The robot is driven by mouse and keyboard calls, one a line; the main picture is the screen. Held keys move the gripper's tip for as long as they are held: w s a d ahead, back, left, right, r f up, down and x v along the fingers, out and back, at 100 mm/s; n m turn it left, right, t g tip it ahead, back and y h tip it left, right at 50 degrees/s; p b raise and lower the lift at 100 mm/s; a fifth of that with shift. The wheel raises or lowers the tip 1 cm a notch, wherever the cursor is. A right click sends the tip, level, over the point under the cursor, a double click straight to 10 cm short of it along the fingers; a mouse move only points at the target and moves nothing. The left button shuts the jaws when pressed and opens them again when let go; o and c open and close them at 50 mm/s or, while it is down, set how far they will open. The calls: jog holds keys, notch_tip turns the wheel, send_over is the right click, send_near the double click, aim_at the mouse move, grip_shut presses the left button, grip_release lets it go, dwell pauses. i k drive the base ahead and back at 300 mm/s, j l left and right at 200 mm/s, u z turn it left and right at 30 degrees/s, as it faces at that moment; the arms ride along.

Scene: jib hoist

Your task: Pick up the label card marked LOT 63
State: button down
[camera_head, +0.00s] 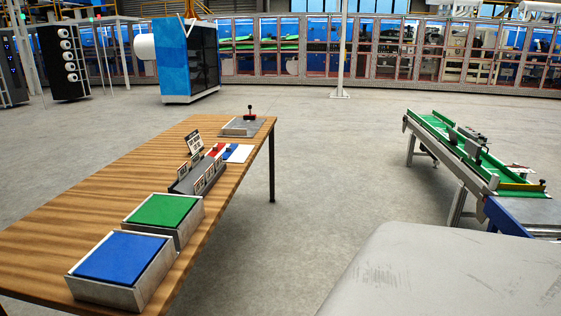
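Several small white label cards (210,174) stand in a dark rack (183,187) on the wooden table (110,185). The print on the cards is too small to read, so I cannot tell which one is LOT 63. A larger dark sign (194,142) with light marks stands upright just behind the rack. My gripper is not in view.
A green-topped box (161,210) and a blue-topped box (121,257) sit nearer on the table. Red, blue and white pieces (238,153) and a grey joystick box (242,126) lie beyond the rack. A green conveyor (437,127) stands right. Floor between is clear.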

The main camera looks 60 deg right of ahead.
aim_at(219, 161)
jog(key=z, duration=2.1)
jog(key=i+z, duration=0.1)
jog(key=i, duration=4.8)
jog(key=i+l+u, duration=0.1)
jog(key=i+u, duration=0.3)
jog(key=i+l+u, duration=0.1)
jog(key=u, duration=0.3)
jog(key=i+l, duration=0.05)
